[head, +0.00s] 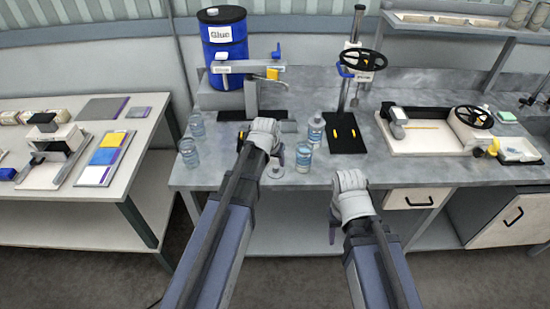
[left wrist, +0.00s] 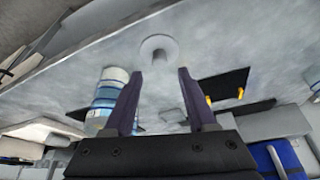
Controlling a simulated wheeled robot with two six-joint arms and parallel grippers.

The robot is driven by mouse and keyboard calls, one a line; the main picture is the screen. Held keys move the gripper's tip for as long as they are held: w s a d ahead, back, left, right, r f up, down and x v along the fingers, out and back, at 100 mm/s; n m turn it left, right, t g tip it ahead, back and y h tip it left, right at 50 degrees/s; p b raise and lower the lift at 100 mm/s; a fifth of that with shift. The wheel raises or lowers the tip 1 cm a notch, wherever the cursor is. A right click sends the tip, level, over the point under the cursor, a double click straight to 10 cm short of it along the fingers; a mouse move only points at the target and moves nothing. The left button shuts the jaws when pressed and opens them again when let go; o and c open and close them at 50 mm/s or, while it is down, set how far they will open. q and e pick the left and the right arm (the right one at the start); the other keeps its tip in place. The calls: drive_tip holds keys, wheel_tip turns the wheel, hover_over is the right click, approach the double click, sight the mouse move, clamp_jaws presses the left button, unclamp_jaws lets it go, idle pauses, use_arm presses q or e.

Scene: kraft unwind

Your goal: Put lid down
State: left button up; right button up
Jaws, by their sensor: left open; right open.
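A pale round lid (head: 275,173) lies flat on the grey workbench (head: 230,172), near its front edge. It also shows in the left wrist view as a disc with a round centre (left wrist: 158,47), just beyond my fingertips. My left gripper (head: 262,152) is above and behind the lid in the head view. Its two dark fingers (left wrist: 159,77) stand apart with nothing between them, and they look clear of the lid. My right gripper (head: 334,232) is open and empty in front of the bench edge, its fingers partly hidden by the hand.
Clear jars with blue labels stand beside the lid, one at right (head: 303,158) and one at left (head: 189,153). Another jar (head: 316,130) stands behind. A blue glue drum (head: 224,50) and a handwheel press (head: 362,60) stand at the back. A white tray (head: 425,150) is at right.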

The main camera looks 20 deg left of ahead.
use_arm(q)
drive_tip(key=p+v, duration=0.6)
drive_tip(key=v, duration=0.1)
drive_tip(key=s+d+m+g, duration=0.1)
drive_tip(key=s+d+g, duration=0.1)
drive_tip(key=s+d, duration=0.4)
drive_tip(key=s+d+f+m+g+y, duration=0.1)
drive_tip(key=s+d+m+g, duration=0.1)
drive_tip(key=s+d, duration=0.5)
drive_tip(key=s+g, duration=0.1)
drive_tip(key=s, duration=0.5)
drive_tip(key=shift+d+f+b, duration=0.15)
drive_tip(key=shift+f+b, duration=0.05)
drive_tip(key=shift+b, duration=0.1)
use_arm(e)
wheel_tip(320, 180, up, 6)
drive_tip(key=shift+r, duration=0.25)
use_arm(q)
drive_tip(key=shift+f, duration=0.1)
use_arm(e)
drive_tip(key=shift+f, duration=0.1)
use_arm(q)
wheel_tip(320, 180, down, 4)
drive_tip(key=b, duration=0.3)
drive_tip(key=shift+r+b, duration=0.25)
drive_tip(key=shift+b, duration=0.1)
use_arm(e)
wheel_tip(320, 180, down, 4)
drive_tip(key=shift+r, duration=0.25)
